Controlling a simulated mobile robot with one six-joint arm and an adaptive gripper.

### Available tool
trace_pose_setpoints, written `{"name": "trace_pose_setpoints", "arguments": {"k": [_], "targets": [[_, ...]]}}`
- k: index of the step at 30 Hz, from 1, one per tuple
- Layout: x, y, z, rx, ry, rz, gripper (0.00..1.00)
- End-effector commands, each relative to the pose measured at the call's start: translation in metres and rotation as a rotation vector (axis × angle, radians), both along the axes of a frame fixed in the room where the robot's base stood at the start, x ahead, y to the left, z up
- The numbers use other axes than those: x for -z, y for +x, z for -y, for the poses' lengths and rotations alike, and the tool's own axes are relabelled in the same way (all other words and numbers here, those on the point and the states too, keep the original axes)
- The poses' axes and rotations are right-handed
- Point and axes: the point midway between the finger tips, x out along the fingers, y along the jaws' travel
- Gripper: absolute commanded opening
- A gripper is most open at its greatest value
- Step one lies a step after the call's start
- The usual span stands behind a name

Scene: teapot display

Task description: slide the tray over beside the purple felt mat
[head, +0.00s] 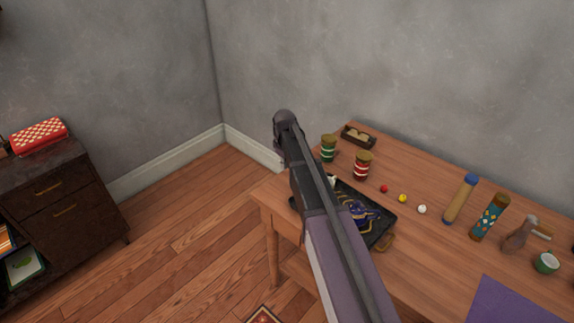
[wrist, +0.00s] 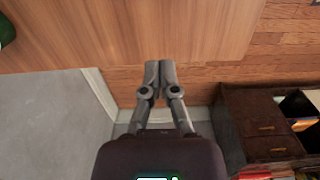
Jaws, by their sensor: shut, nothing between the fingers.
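The black tray (head: 383,240) lies on the wooden table near its left end, with a brown handle at its right front corner. A dark purple teapot with gold trim (head: 362,212) stands on it. My arm crosses in front and hides the tray's left part. The purple felt mat (head: 505,303) lies at the table's front right, apart from the tray and cut off by the picture edge. My gripper (wrist: 159,68) is shut and empty in the wrist view, with bare tabletop and the table edge beyond its fingertips. Neither tray nor mat shows there.
A green tin (head: 328,149), a red tin (head: 362,166) and a small brown box (head: 358,137) stand behind the tray. Bare tabletop separates tray and mat.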

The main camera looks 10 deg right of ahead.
Motion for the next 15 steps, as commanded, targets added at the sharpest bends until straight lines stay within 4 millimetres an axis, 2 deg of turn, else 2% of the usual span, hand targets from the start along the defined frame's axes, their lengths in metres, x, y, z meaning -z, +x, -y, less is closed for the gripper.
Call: {"name": "trace_pose_setpoints", "arguments": {"k": [1,15], "targets": [[0.008,0.0,0.0,0.0,0.0,0.0,0.0],[0.044,0.0,-0.001,-0.001,0.0,0.0,0.0]]}}
